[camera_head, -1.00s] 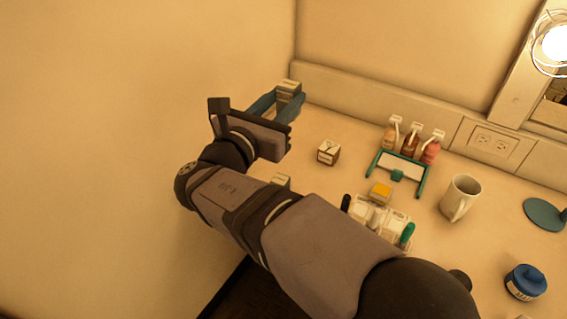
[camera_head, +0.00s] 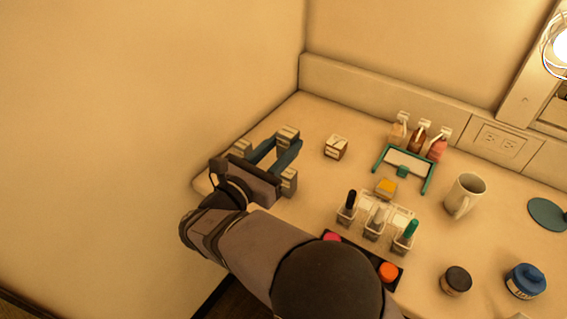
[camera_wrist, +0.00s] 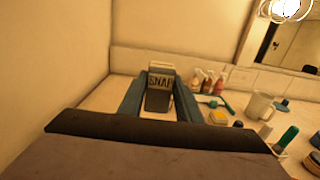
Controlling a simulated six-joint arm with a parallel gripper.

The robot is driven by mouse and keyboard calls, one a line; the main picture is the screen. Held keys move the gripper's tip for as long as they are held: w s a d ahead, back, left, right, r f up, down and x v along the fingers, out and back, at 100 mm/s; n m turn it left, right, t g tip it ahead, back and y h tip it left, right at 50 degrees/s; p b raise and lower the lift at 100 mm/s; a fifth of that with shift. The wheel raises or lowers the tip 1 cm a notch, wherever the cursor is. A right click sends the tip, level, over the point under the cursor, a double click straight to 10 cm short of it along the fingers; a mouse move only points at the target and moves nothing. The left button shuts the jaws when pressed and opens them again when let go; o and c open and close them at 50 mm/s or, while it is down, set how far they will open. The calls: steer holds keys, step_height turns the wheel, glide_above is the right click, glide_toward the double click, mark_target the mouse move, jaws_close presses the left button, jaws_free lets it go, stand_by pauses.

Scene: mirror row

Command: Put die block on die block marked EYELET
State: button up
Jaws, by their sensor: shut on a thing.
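My gripper (camera_head: 280,151), with blue fingers, is shut on a pale die block (camera_head: 287,134) at its fingertips. In the wrist view the held block (camera_wrist: 160,77) sits between the fingers and its face reads SNAP. Three other die blocks are in the head view: one (camera_head: 242,148) left of my gripper, one (camera_head: 289,179) just right of the fingers, and one (camera_head: 336,147) farther right on the counter. Their markings are too small to read, so I cannot tell which is EYELET. My gripper partly hides the near two.
Right of the blocks stand a teal-framed rack (camera_head: 403,163), several bottles (camera_head: 418,138), a yellow-topped block (camera_head: 386,188), a clear holder with bottles (camera_head: 376,222), a white mug (camera_head: 464,195) and a blue jar (camera_head: 525,281). Walls bound the counter at left and back.

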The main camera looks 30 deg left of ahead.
steer(key=shift+f, duration=2.6)
steer(key=shift+f, duration=0.15)
steer(key=o, duration=1.2)
steer(key=s+b, duration=0.1)
steer(key=s, duration=1.1)
